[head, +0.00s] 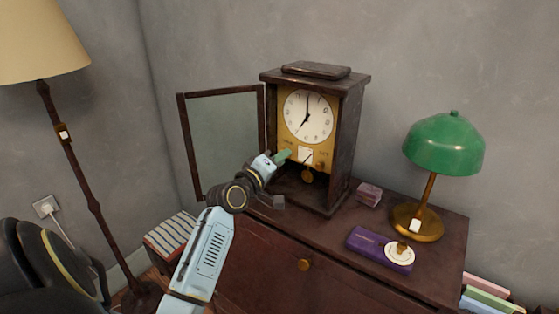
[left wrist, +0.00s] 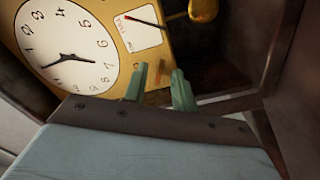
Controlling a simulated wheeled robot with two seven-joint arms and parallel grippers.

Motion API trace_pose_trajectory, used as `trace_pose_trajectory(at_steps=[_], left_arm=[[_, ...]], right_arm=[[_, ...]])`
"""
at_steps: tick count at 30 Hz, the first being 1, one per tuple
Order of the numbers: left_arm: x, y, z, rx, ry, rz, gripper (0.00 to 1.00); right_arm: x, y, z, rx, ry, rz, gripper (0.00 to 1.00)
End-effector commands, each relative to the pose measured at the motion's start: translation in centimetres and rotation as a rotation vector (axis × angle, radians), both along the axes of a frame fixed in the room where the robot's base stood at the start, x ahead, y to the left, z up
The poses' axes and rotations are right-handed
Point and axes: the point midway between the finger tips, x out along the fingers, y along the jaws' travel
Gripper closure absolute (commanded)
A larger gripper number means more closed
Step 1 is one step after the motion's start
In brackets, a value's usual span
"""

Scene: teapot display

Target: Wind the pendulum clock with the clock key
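The pendulum clock (head: 345,130) stands upright on the dark cabinet with its glass door (head: 222,140) swung open to the left. Its white dial (head: 307,117) sits on a brass plate; the dial also shows in the left wrist view (left wrist: 62,50). A small white gauge card (head: 305,154) with a needle is below the dial. A brass pendulum bob (head: 307,175) hangs below it. My left gripper (head: 286,155) is at the plate's lower left. In the left wrist view its green fingers (left wrist: 160,82) are apart, with no key clearly visible between them. My right gripper is out of view.
A purple case (head: 365,241), a white disc (head: 399,262) with a small brass piece on it, a small purple box (head: 369,194) and a green lamp (head: 445,145) are on the cabinet (head: 330,265). A floor lamp (head: 70,150) stands left. The cabinet's front middle is bare.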

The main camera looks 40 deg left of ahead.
Motion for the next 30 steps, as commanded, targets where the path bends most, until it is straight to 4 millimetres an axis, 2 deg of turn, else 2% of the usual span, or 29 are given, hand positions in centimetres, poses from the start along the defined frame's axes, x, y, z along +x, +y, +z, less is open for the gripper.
trace_pose_trajectory(at_steps=[2,9,20,30], left_arm=[[-0.01,0.00,0.00,0.000,0.000,0.000,0.73],[-0.03,0.01,0.01,0.000,0.000,0.000,1.00],[-0.04,0.01,-0.04,0.022,0.004,0.000,1.00],[-0.05,0.05,-0.08,0.210,0.026,-0.002,1.00]], right_arm=[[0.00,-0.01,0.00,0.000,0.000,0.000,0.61],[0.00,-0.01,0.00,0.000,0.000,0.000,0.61],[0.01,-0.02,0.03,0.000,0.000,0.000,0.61],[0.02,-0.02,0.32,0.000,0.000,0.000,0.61]])
